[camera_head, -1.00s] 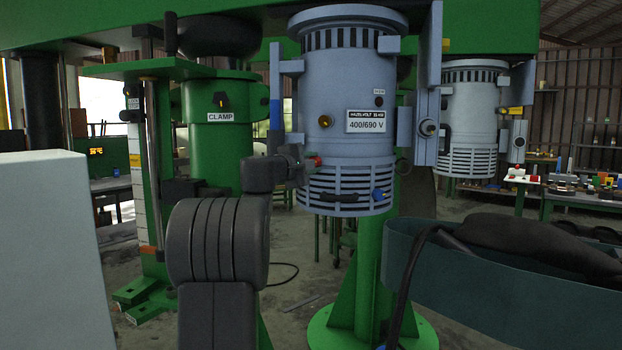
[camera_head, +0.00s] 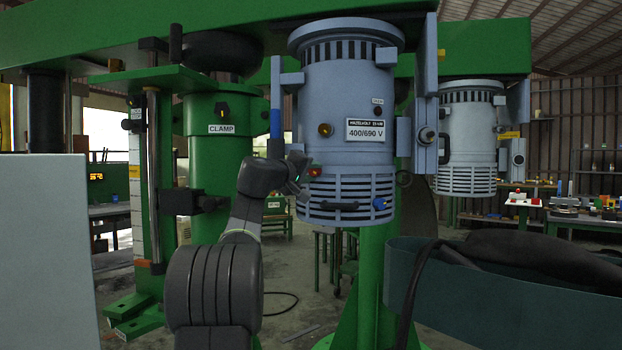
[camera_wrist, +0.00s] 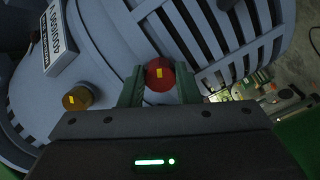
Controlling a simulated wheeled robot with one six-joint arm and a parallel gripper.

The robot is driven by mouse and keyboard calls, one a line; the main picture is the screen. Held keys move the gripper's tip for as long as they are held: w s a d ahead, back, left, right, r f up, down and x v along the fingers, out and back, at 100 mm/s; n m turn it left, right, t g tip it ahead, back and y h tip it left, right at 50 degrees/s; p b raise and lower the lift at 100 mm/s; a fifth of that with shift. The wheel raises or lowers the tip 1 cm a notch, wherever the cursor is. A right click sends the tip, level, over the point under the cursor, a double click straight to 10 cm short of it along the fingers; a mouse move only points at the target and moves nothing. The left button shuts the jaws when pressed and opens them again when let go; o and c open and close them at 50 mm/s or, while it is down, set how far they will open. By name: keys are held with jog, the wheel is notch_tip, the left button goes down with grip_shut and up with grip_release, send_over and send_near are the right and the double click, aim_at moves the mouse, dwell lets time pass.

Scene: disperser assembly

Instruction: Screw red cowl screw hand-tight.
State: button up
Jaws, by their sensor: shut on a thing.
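The red cowl screw (camera_wrist: 160,76) is a round red knob with a small yellow mark, seated against the blue-grey motor housing (camera_wrist: 100,30). In the wrist view my gripper (camera_wrist: 160,88) is shut on it, with one green finger on each side. In the head view the red screw (camera_head: 314,171) shows as a small red spot at the top of the motor's slotted lower cowl (camera_head: 345,200). My gripper (camera_head: 300,172) reaches it there from the left. The screw's shank and thread are hidden.
A brass-coloured screw (camera_wrist: 77,98) with a yellow mark sits on the housing to the left; it also shows in the head view (camera_head: 324,129). A blue knob (camera_head: 379,204) and a dark handle (camera_head: 340,206) are on the cowl. A green clamp column (camera_head: 222,150) stands to the left.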

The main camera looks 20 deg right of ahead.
jog(key=shift+r+m, duration=0.3)
dwell(0.4)
jog(key=o, duration=1)
jog(key=shift+f, duration=0.1)
jog(key=shift+c, duration=0.2)
jog(key=shift+f, duration=0.1)
jog(key=b+v, duration=0.2)
jog(key=v, duration=1.2)
jog(key=shift+d, duration=0.1)
jog(key=p+x, duration=0.1)
jog(key=x, duration=1.2)
jog(key=shift+w+d+p, duration=0.25)
jog(key=shift+d+p, duration=0.05)
jog(key=shift+p, duration=0.05)
jog(key=shift+f, duration=0.1)
